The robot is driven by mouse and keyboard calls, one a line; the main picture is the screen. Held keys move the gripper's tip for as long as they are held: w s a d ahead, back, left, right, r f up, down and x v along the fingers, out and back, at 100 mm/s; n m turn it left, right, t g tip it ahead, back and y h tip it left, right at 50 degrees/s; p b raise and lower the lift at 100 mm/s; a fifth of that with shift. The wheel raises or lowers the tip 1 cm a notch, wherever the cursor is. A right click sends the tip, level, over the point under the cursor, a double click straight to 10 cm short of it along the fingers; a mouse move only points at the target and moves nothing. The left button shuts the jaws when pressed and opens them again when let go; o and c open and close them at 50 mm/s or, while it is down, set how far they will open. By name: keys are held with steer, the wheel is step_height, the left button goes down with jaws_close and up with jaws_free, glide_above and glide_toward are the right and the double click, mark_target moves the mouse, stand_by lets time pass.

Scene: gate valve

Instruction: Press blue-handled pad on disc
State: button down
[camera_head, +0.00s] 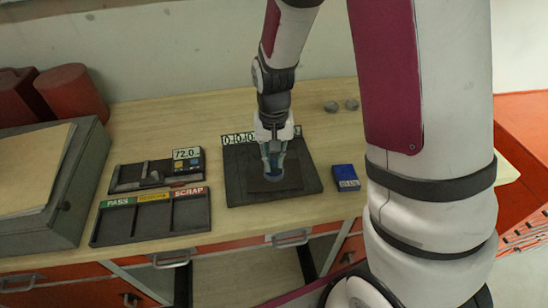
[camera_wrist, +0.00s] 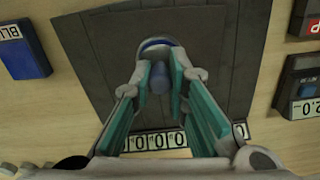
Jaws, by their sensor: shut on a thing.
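My gripper (camera_head: 273,160) points down over a dark square plate (camera_head: 306,180) on the bench. Its fingers are closed around the blue handle (camera_wrist: 159,78) of the pad, seen between the fingertips (camera_wrist: 160,70) in the wrist view. The round blue base of the pad (camera_head: 273,175) shows just below the fingertips, over the middle of the plate; its rim also shows in the wrist view (camera_wrist: 157,43). The disc cannot be made out; the pad and fingers cover the middle. I cannot tell whether the pad touches what lies beneath.
A row of digit counters (camera_head: 238,139) lines the plate's back edge. A small blue box (camera_head: 345,177) lies right of it. A tray marked PASS and SCRAP (camera_head: 150,220) and a gauge reading 72.0 (camera_head: 186,154) stand left. Two small grey pieces (camera_head: 341,105) lie behind.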

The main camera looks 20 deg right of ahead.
stand_by(0.4)
steer(key=shift+r+p, duration=1.45)
steer(key=shift+r, duration=2.05)
